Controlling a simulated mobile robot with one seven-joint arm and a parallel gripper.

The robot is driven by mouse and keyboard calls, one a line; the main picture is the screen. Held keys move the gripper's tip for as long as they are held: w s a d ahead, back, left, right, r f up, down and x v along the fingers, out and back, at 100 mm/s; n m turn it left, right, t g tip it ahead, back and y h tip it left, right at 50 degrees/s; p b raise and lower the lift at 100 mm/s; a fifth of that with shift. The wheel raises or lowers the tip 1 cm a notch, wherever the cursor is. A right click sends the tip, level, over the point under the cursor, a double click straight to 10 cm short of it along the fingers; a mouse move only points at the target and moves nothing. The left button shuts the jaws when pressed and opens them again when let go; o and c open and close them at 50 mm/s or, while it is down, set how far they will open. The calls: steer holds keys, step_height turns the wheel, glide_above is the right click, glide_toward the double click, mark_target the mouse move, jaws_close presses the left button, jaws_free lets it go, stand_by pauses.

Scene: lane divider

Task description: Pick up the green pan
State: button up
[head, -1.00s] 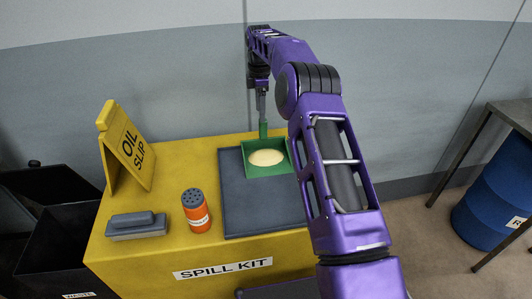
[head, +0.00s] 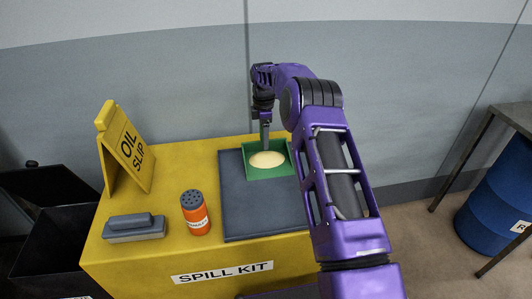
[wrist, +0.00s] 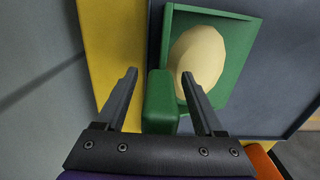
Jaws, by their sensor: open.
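The green pan (head: 284,170) sits on the dark mat on top of the yellow spill kit box and holds a pale cream mound (head: 267,159). In the wrist view the pan (wrist: 236,88) has its stubby green handle (wrist: 160,104) pointing toward my gripper. My gripper (wrist: 159,74) is open, with one finger on each side of the handle and gaps visible between. In the head view my gripper (head: 265,143) points down at the far side of the pan and hides most of the handle.
The dark mat (head: 255,210) covers part of the yellow box (head: 120,255). An orange canister (head: 196,213), a grey brush (head: 135,228) and an oil slip sign (head: 127,148) stand to the left. The wall is close behind. A blue drum (head: 497,200) is far right.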

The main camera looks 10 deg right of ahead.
steer(key=shift+c, duration=0.3)
steer(key=shift+r, duration=0.1)
jaws_close()
